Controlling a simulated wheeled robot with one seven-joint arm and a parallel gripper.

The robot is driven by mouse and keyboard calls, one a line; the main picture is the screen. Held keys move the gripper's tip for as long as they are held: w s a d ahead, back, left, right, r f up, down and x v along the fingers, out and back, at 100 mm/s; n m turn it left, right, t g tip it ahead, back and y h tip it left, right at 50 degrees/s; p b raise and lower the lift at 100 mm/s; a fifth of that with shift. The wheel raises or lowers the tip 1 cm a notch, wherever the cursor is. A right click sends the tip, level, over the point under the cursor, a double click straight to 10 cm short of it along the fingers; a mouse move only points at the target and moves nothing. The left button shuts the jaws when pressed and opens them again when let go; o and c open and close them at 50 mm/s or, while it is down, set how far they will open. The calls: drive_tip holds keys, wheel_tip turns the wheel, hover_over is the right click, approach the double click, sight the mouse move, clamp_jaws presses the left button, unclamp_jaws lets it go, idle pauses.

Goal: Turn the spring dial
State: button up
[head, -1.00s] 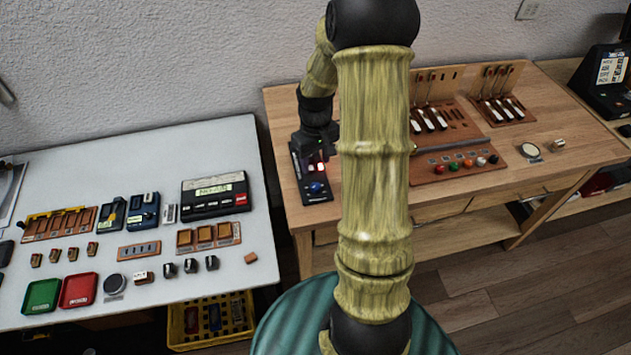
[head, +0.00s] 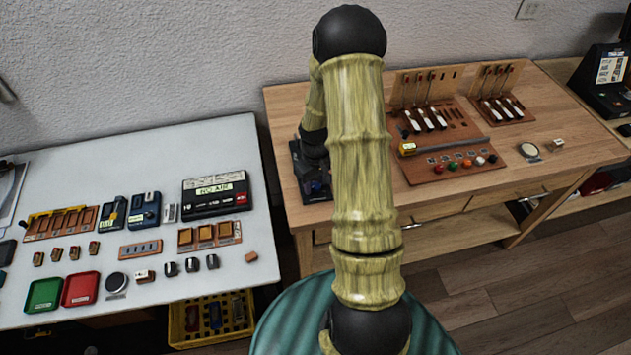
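A black device (head: 297,160) stands at the left end of the wooden bench, with a blue round knob (head: 317,187) near its front edge. The knob may be the spring dial; no label on it is readable. My gripper (head: 316,170) is low over this device, close to the knob, and dark against it. My wrist and gripper cover much of the device's top. I cannot tell whether the fingers touch the knob or whether they are open or shut.
A brown board (head: 455,170) with levers and coloured buttons stands right of my arm, and a smaller lever board (head: 503,115) behind it. The white table (head: 120,240) at left holds trays, blocks and a black display unit (head: 215,210).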

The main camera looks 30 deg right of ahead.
sight(315, 185)
drive_tip(key=c, duration=0.7)
drive_tip(key=shift+m, duration=1.3)
drive_tip(key=shift+c, duration=0.2)
drive_tip(key=o, duration=1)
drive_tip(key=shift+r, duration=0.1)
wheel_tip(315, 185, up, 17)
drive_tip(key=b, duration=0.1)
drive_tip(key=shift+r+b, duration=0.15)
drive_tip(key=shift+b, duration=0.25)
